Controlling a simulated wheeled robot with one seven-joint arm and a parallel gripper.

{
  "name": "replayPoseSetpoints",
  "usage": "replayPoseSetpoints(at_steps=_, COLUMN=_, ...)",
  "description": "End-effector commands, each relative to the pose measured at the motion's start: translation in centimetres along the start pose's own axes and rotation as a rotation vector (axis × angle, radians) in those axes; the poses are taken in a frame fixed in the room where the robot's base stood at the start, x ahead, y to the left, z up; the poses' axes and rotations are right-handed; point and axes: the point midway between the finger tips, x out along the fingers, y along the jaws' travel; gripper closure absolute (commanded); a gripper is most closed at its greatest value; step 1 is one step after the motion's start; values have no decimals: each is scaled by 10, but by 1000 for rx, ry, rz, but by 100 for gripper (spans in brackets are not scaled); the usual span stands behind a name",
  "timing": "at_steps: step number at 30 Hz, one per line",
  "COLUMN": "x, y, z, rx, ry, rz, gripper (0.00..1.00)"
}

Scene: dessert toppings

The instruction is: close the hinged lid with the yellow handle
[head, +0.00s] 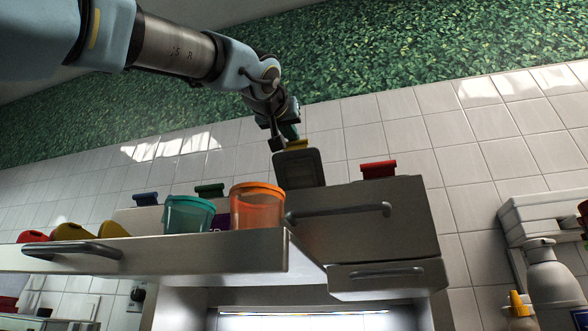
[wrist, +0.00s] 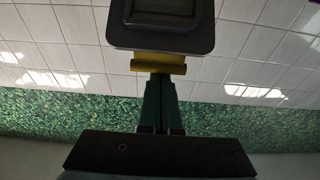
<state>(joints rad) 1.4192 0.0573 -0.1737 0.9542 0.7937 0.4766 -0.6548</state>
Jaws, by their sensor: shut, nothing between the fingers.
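The hinged lid (head: 301,168) is a dark grey square panel that stands raised and tilted above the counter unit in the head view. Its yellow handle (head: 297,145) is on the upper edge. In the wrist view the lid (wrist: 160,38) fills the top middle, with the yellow handle (wrist: 150,70) just below it. My gripper (head: 287,138) is at the handle's upper side. In the wrist view its green fingers (wrist: 158,80) are together and empty, their tips at or touching the handle; I cannot tell contact for sure.
Red (head: 378,169), green (head: 209,190) and blue (head: 145,198) handles stand along the unit. A teal container (head: 187,214) and an orange container (head: 257,208) stand in front, left of the lid. A white bottle (head: 551,280) is at right.

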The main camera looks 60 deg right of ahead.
Motion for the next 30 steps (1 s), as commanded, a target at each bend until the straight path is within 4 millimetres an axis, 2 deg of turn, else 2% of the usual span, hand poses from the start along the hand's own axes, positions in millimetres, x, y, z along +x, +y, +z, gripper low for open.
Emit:
replayPoseSetpoints(at_steps=1, x=-6, y=0, z=14, rx=0, ry=23, rz=1, gripper=100)
replayPoseSetpoints(at_steps=12, x=-34, y=0, z=35, rx=2, ry=186, rz=1, gripper=100)
replayPoseSetpoints(at_steps=30, x=-61, y=0, z=65, rx=0, ry=178, rz=0, gripper=100)
